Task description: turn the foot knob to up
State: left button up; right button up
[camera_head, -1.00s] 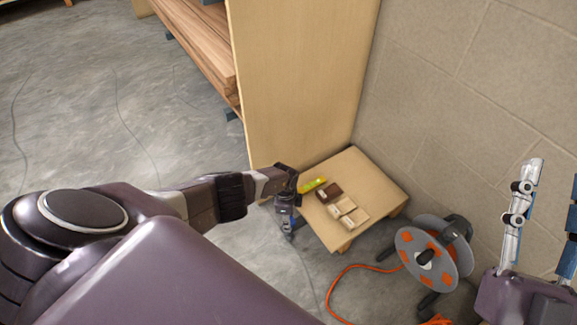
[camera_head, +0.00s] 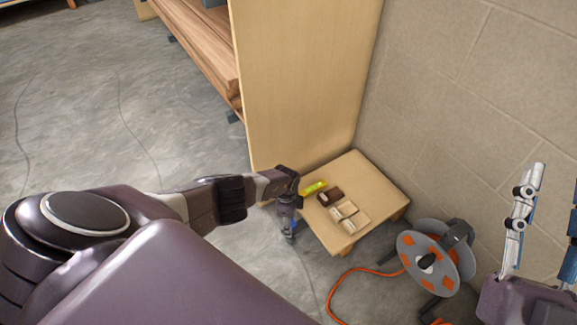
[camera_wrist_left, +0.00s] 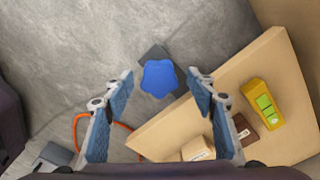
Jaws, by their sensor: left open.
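The foot knob (camera_wrist_left: 159,77) is a blue, lobed knob on a dark grey foot plate (camera_wrist_left: 153,55) on the concrete floor, seen in the left wrist view. My left gripper (camera_wrist_left: 163,92) is open, with one blue-padded finger on each side of the knob in the picture. Neither finger visibly touches it, and the height gap is hard to judge. In the head view my left gripper (camera_head: 288,220) points down beside the low wooden table (camera_head: 365,180) and mostly hides the knob. My right gripper (camera_head: 546,215) is open and empty at the right edge.
The low table holds a yellow level (camera_head: 314,187), a brown block (camera_head: 330,196) and pale blocks (camera_head: 350,218). A tall wooden panel (camera_head: 305,80) stands behind it. A cable reel (camera_head: 430,258) with an orange cord (camera_head: 338,288) sits right. Open floor lies left.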

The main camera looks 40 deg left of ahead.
pick_arm(q)
jog(key=shift+w+a+r, duration=0.1)
jog(key=shift+a+r, duration=0.05)
jog(key=shift+r, duration=0.55)
jog(key=shift+s+r, duration=0.25)
jog(key=shift+r, duration=0.6)
notch_tip(320, 180, up, 9)
jog(key=shift+s+a+f, duration=0.15)
